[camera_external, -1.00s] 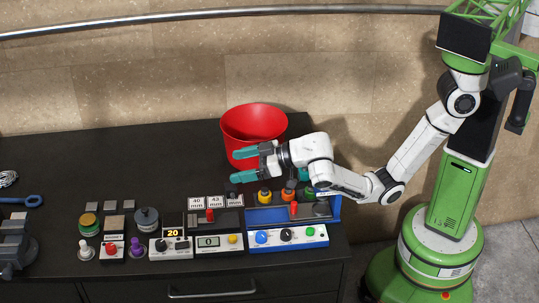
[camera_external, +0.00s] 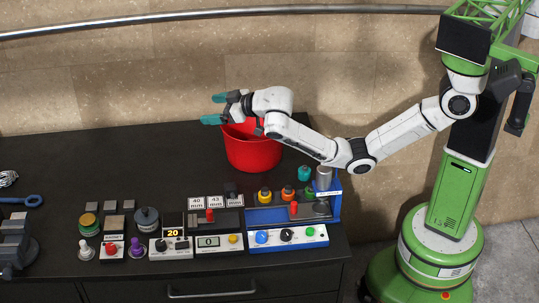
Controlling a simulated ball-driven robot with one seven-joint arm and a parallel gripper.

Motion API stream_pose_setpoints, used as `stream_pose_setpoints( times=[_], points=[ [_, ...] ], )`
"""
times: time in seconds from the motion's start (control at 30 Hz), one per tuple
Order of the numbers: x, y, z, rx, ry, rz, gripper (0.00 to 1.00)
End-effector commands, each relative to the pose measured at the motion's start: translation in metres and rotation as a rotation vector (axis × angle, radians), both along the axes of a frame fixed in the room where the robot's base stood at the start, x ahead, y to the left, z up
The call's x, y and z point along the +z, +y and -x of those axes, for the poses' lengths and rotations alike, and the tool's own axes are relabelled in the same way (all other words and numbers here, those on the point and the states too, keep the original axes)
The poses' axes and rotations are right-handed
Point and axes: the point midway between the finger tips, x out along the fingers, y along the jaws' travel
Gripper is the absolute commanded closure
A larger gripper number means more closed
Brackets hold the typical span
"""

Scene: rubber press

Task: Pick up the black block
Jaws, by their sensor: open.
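A small dark block (camera_external: 231,189), the likeliest black block, sits at the back of the row of marked pale blocks near the middle of the table. Its outline is hard to make out against the black top. My gripper (camera_external: 213,109) has teal fingers spread apart, pointing left, with nothing between them. It is raised well above the table, at the upper left of the red bucket in the picture, and clear of the dark block.
The red bucket (camera_external: 254,154) stands behind the devices, partly covered by my wrist. Blue-framed press (camera_external: 286,216), teal knob-like piece (camera_external: 304,173) and grey cylinder (camera_external: 323,177) are at right. A vise (camera_external: 14,246) is at far left. The back left tabletop is clear.

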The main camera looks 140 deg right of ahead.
Motion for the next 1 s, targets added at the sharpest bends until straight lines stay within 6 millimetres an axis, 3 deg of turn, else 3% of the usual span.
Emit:
stream_pose_setpoints(
  times=[0.1,0.27,0.37,0.5,0.67,1.0],
  points=[
    [-0.047,-0.021,0.023,0.034,0.08,-0.155,0.14],
    [-0.112,-0.033,0.052,0.158,0.181,-0.391,0.14],
    [-0.154,-0.023,0.062,0.268,0.242,-0.536,0.14],
    [-0.207,0.009,0.067,0.4,0.33,-0.713,0.14],
    [-0.231,0.027,0.068,0.457,0.371,-0.789,0.14],
    [-0.261,0.022,0.06,0.457,0.372,-0.788,0.14]
  ],
)
